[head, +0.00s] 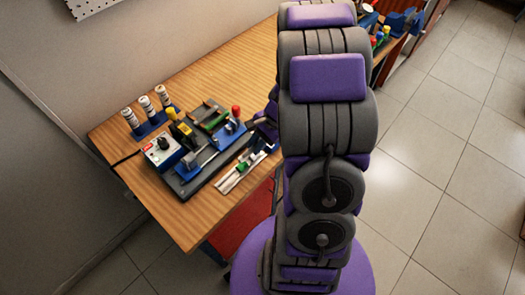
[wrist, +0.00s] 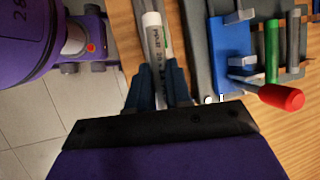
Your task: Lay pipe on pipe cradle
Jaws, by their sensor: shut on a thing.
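A white pipe (wrist: 154,42) with dark printing shows in the wrist view, between the fingers of my gripper (wrist: 158,88). My gripper is shut on it near its lower part; the far end sticks out beyond the fingers. Grey strips run along both sides of the pipe below it; I cannot tell whether it touches them. In the head view a pale slotted rail (head: 238,174) with a green piece lies at the table's front edge, perhaps the cradle. My gripper (head: 264,132) is beside it there, mostly hidden by my arm, and the pipe is not clear in that view.
A dark base plate (head: 190,180) carries a blue clamp fixture (wrist: 232,50), a green bar (wrist: 272,50) and a red handle (wrist: 282,97), close right of my gripper. A control box (head: 163,150) and three white cylinders (head: 146,105) stand farther left. The wooden table (head: 225,75) is bare behind.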

